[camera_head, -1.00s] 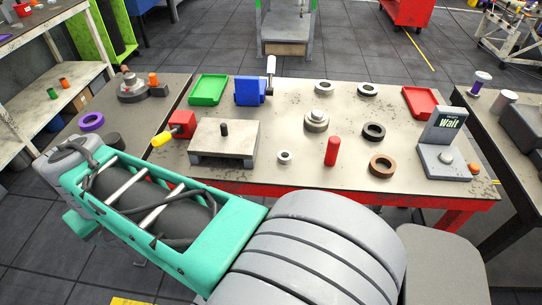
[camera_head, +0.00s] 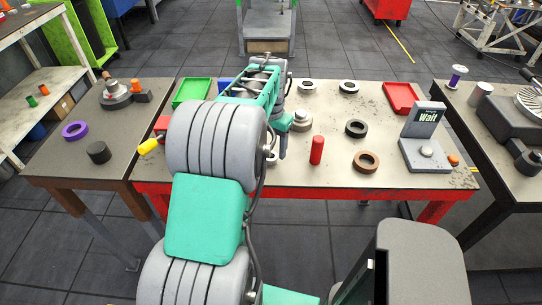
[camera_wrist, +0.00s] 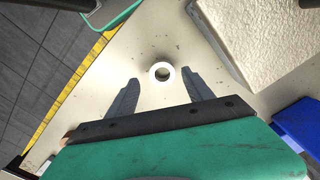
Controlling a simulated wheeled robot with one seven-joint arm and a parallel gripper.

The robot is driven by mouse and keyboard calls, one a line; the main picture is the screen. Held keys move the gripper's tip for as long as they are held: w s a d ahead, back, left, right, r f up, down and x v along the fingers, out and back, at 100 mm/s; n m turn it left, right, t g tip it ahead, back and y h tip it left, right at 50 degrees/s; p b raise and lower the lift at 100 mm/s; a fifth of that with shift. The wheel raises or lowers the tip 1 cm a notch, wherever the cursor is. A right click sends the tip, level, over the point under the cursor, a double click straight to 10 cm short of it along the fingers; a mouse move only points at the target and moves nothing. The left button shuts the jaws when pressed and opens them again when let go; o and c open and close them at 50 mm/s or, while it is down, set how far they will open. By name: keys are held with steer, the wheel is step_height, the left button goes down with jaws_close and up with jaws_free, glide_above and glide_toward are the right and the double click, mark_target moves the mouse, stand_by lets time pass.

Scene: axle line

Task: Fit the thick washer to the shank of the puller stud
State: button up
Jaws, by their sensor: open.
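A small pale ring, which looks like the thick washer (camera_wrist: 161,72), lies flat on the table in the wrist view. It shows between the tips of my gripper (camera_wrist: 161,77), whose two dark fingers are apart with nothing held. In the head view the washer (camera_head: 271,158) is partly hidden behind my arm. A thick pale plate (camera_wrist: 270,38) lies at the upper right of the wrist view. The dark upright stud on that plate, seen in the earlier head view and perhaps the puller stud, is hidden behind my arm now.
A red cylinder (camera_head: 317,150) stands right of the washer. A black ring (camera_head: 356,128), a brown ring (camera_head: 366,161) and a grey stepped part (camera_head: 301,121) are nearby. A sign stand (camera_head: 425,142) is at the right. A blue holder (camera_wrist: 299,122) shows in the wrist view.

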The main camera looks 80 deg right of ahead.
mark_target(270, 153)
steer(key=f, duration=0.3)
steer(key=shift+w, duration=0.2)
jaws_close()
stand_by(0.3)
